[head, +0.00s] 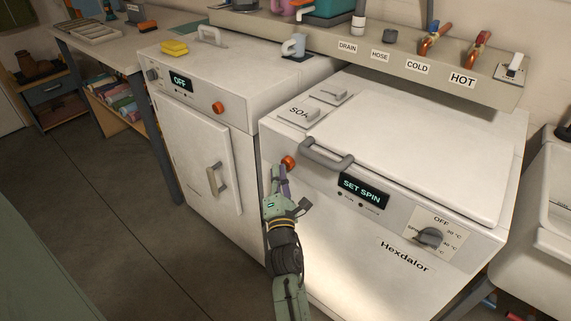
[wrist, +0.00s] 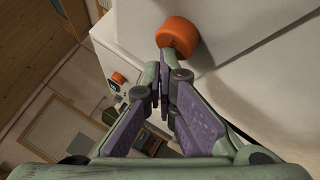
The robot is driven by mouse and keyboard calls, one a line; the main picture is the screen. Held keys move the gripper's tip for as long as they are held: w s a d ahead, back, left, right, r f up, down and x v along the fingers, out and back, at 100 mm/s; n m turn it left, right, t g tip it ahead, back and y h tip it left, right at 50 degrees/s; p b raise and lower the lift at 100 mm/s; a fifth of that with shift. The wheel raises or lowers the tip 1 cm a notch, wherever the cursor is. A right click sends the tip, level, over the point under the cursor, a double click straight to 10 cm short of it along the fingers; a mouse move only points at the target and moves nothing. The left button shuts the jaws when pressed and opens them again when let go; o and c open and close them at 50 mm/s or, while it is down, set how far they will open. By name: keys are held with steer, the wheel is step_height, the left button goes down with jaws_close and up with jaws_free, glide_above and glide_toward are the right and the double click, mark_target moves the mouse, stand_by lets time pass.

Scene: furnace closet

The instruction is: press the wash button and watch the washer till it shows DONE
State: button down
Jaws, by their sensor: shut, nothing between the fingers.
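The washer (head: 335,240) is a white machine at the centre right with its lid down. Its dark display (head: 363,191) reads SET SPIN. An orange round button (head: 288,162) sits at the left end of its front panel, left of the lid handle. A grey dial (head: 429,237) is on the right of the panel. My gripper (head: 282,174) is shut and empty, just below the orange button. In the wrist view the button (wrist: 178,36) is large, right beyond my fingertips (wrist: 166,68); I cannot tell whether they touch it.
A second white machine (head: 190,150) stands left, its display reading OFF, with its own orange button (head: 218,107). The shelf above carries COLD and HOT valves (head: 477,50). A sink (head: 553,200) is right. Floor at left is clear.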

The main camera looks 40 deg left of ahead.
steer(key=shift+w+d+p, duration=0.1)
steer(key=shift+w+p, duration=0.6)
stand_by(0.8)
steer(key=s+b, duration=0.2)
steer(key=b, duration=0.1)
steer(key=shift+s, duration=0.3)
stand_by(0.4)
